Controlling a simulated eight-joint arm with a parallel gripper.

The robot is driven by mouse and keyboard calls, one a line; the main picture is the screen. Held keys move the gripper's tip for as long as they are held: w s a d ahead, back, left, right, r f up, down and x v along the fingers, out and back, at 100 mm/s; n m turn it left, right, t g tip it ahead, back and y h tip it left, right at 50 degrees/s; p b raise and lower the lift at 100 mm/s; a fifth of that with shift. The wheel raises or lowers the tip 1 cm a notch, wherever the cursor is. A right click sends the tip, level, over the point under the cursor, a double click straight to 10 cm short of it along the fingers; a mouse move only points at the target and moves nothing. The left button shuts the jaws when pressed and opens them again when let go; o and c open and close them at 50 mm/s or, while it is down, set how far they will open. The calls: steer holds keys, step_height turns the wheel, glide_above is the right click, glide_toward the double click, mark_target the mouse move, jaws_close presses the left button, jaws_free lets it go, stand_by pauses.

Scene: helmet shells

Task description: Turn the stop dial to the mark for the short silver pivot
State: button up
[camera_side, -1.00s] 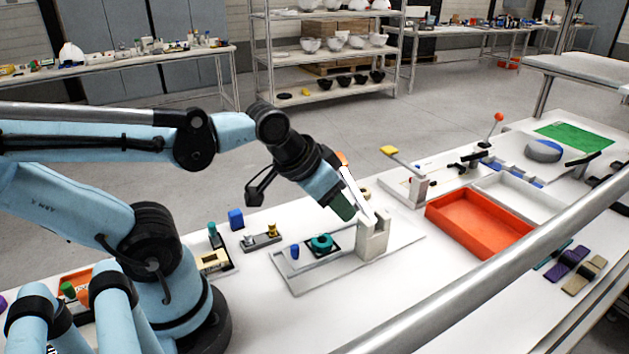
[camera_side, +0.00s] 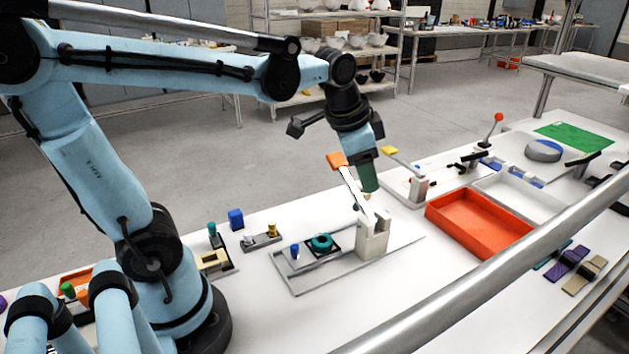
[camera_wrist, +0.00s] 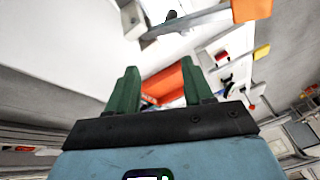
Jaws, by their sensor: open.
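My gripper (camera_side: 369,180) hangs with green fingers pointing down, just right of a white lever with an orange handle (camera_side: 337,160). In the wrist view the two fingers of my gripper (camera_wrist: 160,88) stand apart with nothing between them. A round teal piece (camera_side: 321,242), which looks like the stop dial, sits on a dark square on the light base plate (camera_side: 296,286), lower left of my gripper and well apart from it. Its marks are too small to read. A grey holder (camera_side: 262,242) left of the plate carries a small silver piece and a gold one, perhaps pivots.
A pale upright block (camera_side: 373,240) stands under the lever. A blue peg (camera_side: 295,251) stands left of the dial. An orange tray (camera_side: 478,222) and a yellow-ended lever (camera_side: 390,150) are to the right. A grey rail (camera_side: 480,285) crosses the foreground.

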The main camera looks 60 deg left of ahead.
steer(key=w+a+f+m+g, duration=0.2)
steer(key=w+m, duration=0.2)
steer(key=w, duration=0.1)
steer(key=w+a+f+m+g, duration=0.2)
steer(key=w+a+m, duration=0.1)
steer(key=w, duration=0.3)
steer(key=f, duration=1.2)
steer(key=shift+s+d, duration=0.1)
steer(key=shift+d, duration=0.1)
jaws_close()
steer(key=shift+n, duration=0.7)
jaws_free()
